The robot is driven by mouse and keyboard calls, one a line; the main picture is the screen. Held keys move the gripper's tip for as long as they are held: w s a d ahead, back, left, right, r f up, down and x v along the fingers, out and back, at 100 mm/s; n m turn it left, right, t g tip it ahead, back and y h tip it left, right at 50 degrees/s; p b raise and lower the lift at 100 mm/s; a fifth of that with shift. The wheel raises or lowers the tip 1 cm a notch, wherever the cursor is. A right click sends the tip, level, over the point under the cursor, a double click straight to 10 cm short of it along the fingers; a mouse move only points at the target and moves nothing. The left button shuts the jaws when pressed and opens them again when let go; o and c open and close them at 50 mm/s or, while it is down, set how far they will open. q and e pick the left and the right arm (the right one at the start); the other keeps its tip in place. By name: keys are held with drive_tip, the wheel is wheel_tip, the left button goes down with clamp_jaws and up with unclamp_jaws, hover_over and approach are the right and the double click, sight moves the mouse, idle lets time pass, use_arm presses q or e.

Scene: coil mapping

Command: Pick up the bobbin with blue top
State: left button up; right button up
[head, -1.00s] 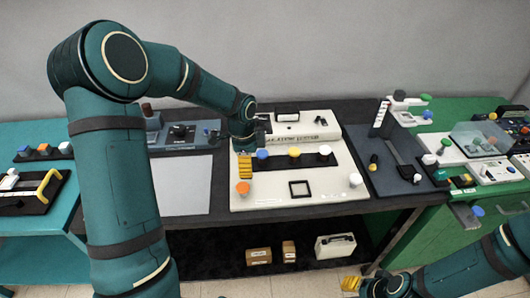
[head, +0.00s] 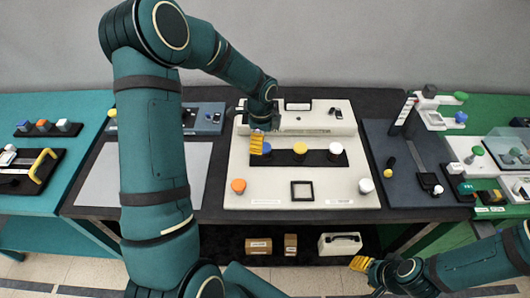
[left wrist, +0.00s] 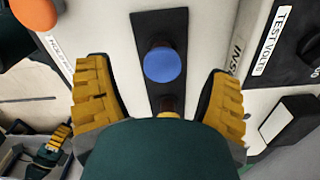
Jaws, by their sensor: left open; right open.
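The bobbin with blue top (head: 267,148) stands at the left end of a black strip on a white board, beside a yellow-topped bobbin (head: 300,148) and a white-topped one (head: 336,148). My left gripper (head: 257,143) is open just over the blue one and partly covers it. In the left wrist view the blue top (left wrist: 165,65) shows between the two spread yellow fingers, with a gap on each side. I cannot tell whether the fingers are down at its height. My right gripper (head: 361,263) is open and empty, low in front of the table.
An orange knob (head: 238,186), a black square frame (head: 302,191) and a white knob (head: 366,186) sit on the board's front. A white console (head: 305,120) stands behind the strip. A dark fixture (head: 415,165) is on the right.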

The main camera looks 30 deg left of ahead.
sight(265, 147)
use_arm(q)
drive_tip(key=f, duration=0.3)
drive_tip(key=d+f, duration=0.1)
drive_tip(key=shift+w+f+b, duration=0.35)
drive_tip(key=shift+f+b, duration=0.05)
drive_tip(key=shift+f, duration=0.55)
drive_tip(key=c, duration=1.4)
